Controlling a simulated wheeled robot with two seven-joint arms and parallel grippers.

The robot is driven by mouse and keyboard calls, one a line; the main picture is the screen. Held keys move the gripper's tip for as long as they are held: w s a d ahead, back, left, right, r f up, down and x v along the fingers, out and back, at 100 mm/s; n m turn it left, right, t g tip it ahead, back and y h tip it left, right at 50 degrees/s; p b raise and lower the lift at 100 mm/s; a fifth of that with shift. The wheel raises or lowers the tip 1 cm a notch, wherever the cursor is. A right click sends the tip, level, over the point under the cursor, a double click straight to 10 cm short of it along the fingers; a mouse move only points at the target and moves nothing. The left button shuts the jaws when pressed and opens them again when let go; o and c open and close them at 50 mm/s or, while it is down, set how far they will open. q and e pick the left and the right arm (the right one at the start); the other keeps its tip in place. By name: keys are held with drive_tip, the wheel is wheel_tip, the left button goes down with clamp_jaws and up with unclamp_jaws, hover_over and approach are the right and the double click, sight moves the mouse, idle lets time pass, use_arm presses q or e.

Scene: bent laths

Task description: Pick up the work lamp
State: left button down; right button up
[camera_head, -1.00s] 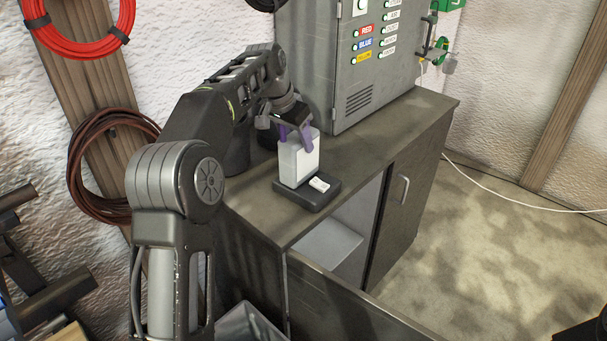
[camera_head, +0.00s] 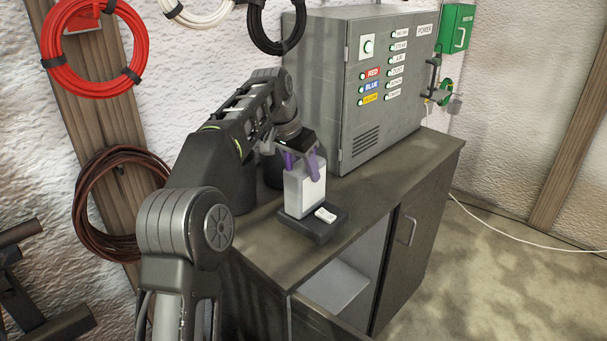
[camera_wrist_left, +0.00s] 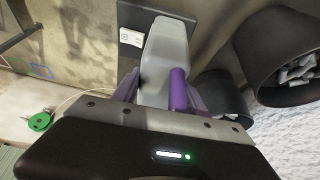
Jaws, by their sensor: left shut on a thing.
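The work lamp (camera_head: 306,191) is a pale grey, upright block with a light panel. It stands on a low dark base (camera_head: 316,229) on the cabinet top; I see no clear gap under it. My left gripper (camera_head: 302,167) has its purple fingers shut on the lamp's upper part. In the left wrist view, the fingers of my left gripper (camera_wrist_left: 153,90) lie on either side of the lamp (camera_wrist_left: 166,50), and the dark base (camera_wrist_left: 130,20) shows past its far end. My right gripper is in neither view.
A grey control cabinet (camera_head: 370,120) with labelled buttons stands behind the lamp on the worktop (camera_head: 405,172). In the left wrist view, dark pots (camera_wrist_left: 262,65) are close to the right of the gripper. The worktop right of the base is clear.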

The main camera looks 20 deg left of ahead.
sight(290, 188)
use_arm(q)
drive_tip(key=s+b, duration=0.1)
drive_tip(key=s, duration=0.1)
drive_tip(key=s+a+b, duration=0.1)
drive_tip(key=s+b, duration=0.1)
drive_tip(key=s, duration=0.1)
drive_tip(key=shift+s+a+f+b, duration=0.15)
drive_tip(key=shift+s+a+b, duration=0.15)
drive_tip(key=shift+s+b, duration=0.1)
drive_tip(key=s+a+b, duration=0.3)
drive_tip(key=s+b, duration=0.1)
drive_tip(key=s, duration=0.7)
drive_tip(key=shift+s+r, duration=0.15)
drive_tip(key=shift+r, duration=0.05)
